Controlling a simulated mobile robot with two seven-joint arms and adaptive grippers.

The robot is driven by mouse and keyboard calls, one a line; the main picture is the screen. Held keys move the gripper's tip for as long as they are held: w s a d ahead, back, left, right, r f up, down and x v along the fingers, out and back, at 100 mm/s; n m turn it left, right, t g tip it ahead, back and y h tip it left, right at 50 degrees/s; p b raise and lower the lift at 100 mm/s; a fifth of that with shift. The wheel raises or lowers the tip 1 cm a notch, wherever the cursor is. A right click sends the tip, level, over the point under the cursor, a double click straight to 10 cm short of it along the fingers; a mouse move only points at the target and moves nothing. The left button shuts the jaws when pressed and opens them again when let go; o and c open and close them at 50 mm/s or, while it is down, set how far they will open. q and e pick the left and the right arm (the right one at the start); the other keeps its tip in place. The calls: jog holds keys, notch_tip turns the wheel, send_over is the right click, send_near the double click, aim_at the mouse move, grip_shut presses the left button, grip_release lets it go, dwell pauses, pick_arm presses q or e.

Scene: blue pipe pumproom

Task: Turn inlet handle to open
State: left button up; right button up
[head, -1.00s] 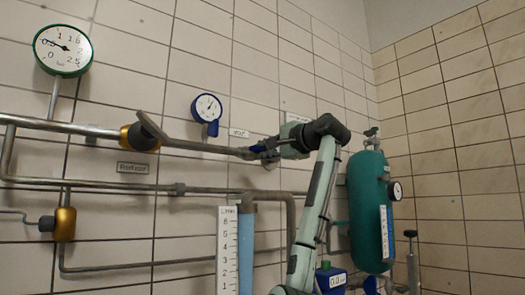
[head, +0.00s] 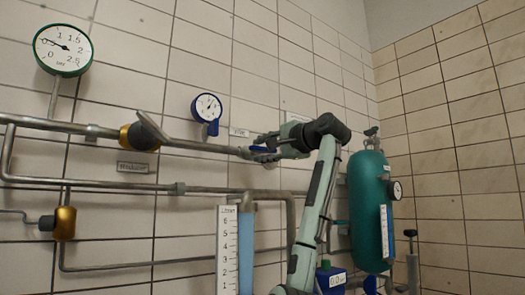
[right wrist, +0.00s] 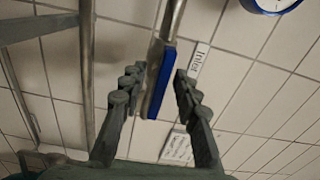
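The inlet handle is a blue lever (head: 262,151) at the right end of the upper grey pipe, below the blue-rimmed gauge. In the right wrist view the blue handle (right wrist: 160,82) lies between my two right fingers, closer to the right-hand finger. My right gripper (head: 266,143) reaches in from the right at the handle and partly hides it. In the right wrist view my right gripper (right wrist: 157,88) is open, with a gap visible on the left side of the handle. An "Inlet" label (right wrist: 199,60) is on the wall beside it. My left gripper is not in view.
A green-rimmed gauge (head: 63,50) and a blue-rimmed gauge (head: 207,108) stand above the pipe. A teal tank (head: 370,212) stands right of my arm. A scaled blue tube (head: 246,250) is below.

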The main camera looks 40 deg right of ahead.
jog(key=s+a, duration=0.1)
jog(key=s, duration=1.1)
jog(key=shift+a, duration=0.15)
jog(key=shift+f, duration=0.1)
